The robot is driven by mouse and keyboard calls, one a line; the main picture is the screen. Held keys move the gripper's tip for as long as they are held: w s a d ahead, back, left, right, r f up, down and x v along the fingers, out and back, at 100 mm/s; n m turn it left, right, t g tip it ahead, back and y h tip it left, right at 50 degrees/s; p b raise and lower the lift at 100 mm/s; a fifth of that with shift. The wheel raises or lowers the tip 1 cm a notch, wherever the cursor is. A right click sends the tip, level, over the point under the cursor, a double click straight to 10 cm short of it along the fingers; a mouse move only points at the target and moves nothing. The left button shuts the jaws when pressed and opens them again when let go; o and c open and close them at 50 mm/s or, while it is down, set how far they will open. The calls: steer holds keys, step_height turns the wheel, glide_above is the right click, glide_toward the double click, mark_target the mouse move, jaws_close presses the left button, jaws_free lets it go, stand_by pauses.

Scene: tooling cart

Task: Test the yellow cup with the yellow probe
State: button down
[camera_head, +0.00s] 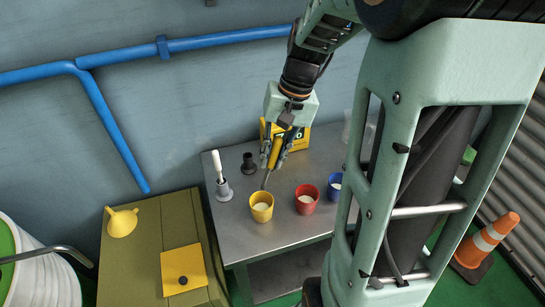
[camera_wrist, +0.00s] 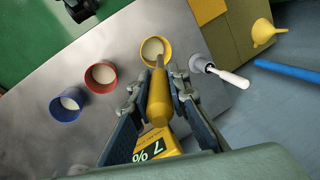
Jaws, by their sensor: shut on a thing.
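The yellow cup (camera_head: 262,212) stands upright on the grey cart top near its front edge, with pale contents. In the wrist view the yellow cup (camera_wrist: 143,56) is just ahead of my fingers. My gripper (camera_head: 275,152) is shut on the handle of the yellow probe (camera_wrist: 159,98). In the head view the yellow probe (camera_head: 274,154) points down, its thin metal tip close to the cup's back rim. In the wrist view the tip overlaps the cup's opening. I cannot tell whether it is inside or above the cup.
The red cup (camera_head: 306,202) and blue cup (camera_head: 334,190) stand to the right. A white probe (camera_head: 217,167) sits in a grey holder; a dark holder (camera_head: 249,164) is empty. A yellow box (camera_head: 298,138) is behind my gripper. An olive cabinet (camera_head: 140,265) carries a yellow funnel (camera_head: 122,222).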

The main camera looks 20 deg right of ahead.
steer(key=shift+a+f, duration=0.1)
steer(key=shift+a, duration=0.3)
steer(key=d+b+x, duration=0.2)
steer(key=b+x, duration=0.6)
steer(key=x, duration=0.3)
steer(key=shift+d+f+b, duration=0.3)
steer(key=shift+d+b, duration=0.05)
steer(key=shift+d, duration=0.05)
steer(key=shift+r, duration=0.1)
stand_by(2.2)
steer(key=shift+a+r+p+v, duration=0.1)
steer(key=shift+a+p+v, duration=0.3)
steer(key=shift+p+v, duration=1.15)
steer(key=shift+a+r+p+v, duration=0.1)
steer(key=shift+a+p+v, duration=0.3)
steer(key=shift+p+v, duration=1.15)
steer(key=shift+a+r+p+v, duration=0.1)
steer(key=shift+a+p+v, duration=0.3)
steer(key=shift+p+v, duration=1.15)
steer(key=shift+r+b, duration=0.35)
steer(key=shift+r, duration=0.05)
